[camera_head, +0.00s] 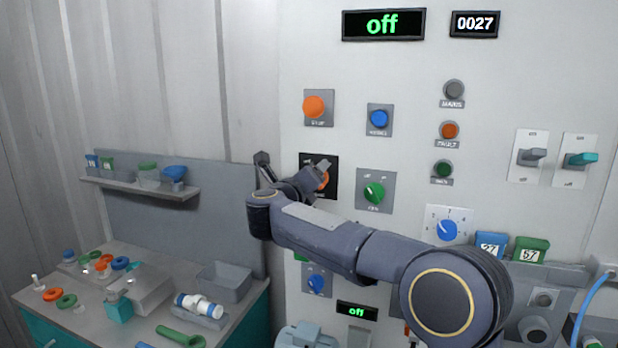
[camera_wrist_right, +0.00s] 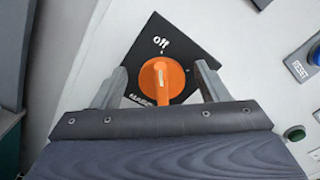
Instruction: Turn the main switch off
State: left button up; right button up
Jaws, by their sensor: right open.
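The main switch is an orange knob (camera_wrist_right: 161,84) on a black plate (camera_wrist_right: 195,50) marked "off" above it. Its white mark points roughly up toward that word in the right wrist view. In the head view the orange knob (camera_head: 324,181) is partly hidden behind my right gripper (camera_head: 292,164). My right gripper (camera_wrist_right: 161,72) is open, with one finger on each side of the knob. The wrist view shows gaps beside the knob, but depth contact cannot be told. A display (camera_head: 383,24) at the top reads "off" in green. My left gripper is not in view.
Close by are an orange button (camera_head: 314,107), a blue button (camera_head: 379,118) and a green knob (camera_head: 374,193). A blue dial (camera_head: 447,230) sits near my right arm. A shelf (camera_head: 140,187) and a cluttered table (camera_head: 240,318) stand at the left.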

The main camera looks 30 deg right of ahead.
jog(key=b+v, duration=0.2)
jog(key=v, duration=0.6)
jog(key=shift+b, duration=0.4)
jog(key=shift+d, duration=0.1)
